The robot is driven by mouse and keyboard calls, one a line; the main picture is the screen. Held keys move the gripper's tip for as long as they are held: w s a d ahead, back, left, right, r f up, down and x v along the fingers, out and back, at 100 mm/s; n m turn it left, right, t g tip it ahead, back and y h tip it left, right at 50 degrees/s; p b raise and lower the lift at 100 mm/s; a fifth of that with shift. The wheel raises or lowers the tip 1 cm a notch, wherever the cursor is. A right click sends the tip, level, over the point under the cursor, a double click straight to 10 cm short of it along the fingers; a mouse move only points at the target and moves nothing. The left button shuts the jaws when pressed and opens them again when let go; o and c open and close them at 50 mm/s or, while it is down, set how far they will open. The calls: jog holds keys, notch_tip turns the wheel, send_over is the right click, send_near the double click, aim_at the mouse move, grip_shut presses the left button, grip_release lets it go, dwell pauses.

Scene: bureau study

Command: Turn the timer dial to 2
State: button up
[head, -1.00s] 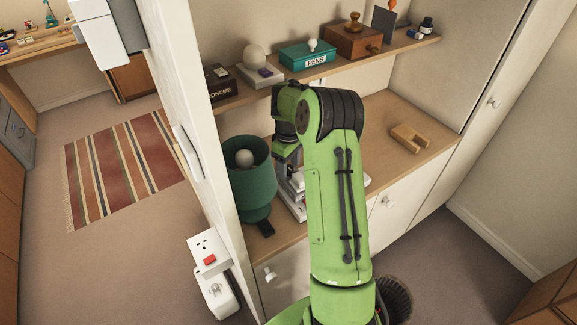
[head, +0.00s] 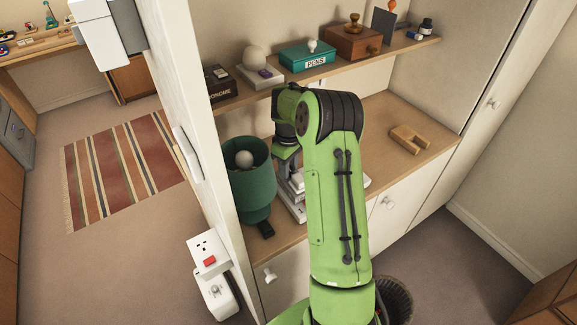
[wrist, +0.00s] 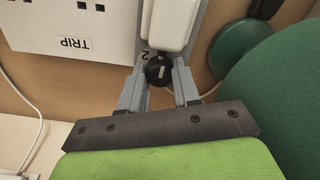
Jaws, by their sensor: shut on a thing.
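The timer dial (wrist: 159,70) is a small black knob with a white pointer mark, seen in the wrist view. It sits on a grey panel below a white block (wrist: 168,22). A figure 2 (wrist: 145,55), turned in the picture, is printed at the dial's upper left. The pale mark lies nearly upright in the picture, not clearly lined up with the 2. My gripper (wrist: 160,82) is shut on the dial, with one grey finger on each side. In the head view my green arm hides the dial and the fingers.
A white panel marked TRIP (wrist: 72,25) is left of the dial. A green round thing (wrist: 238,48) and a larger dark green surface (wrist: 285,95) stand close on the right. In the head view a green lamp (head: 250,180) stands left of my arm, under a loaded shelf (head: 350,62).

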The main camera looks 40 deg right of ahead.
jog(key=m, duration=0.5)
jog(key=shift+b, duration=0.3)
jog(key=m, duration=0.5)
jog(key=shift+b, duration=0.3)
jog(key=shift+m, duration=0.3)
jog(key=o, duration=1.1)
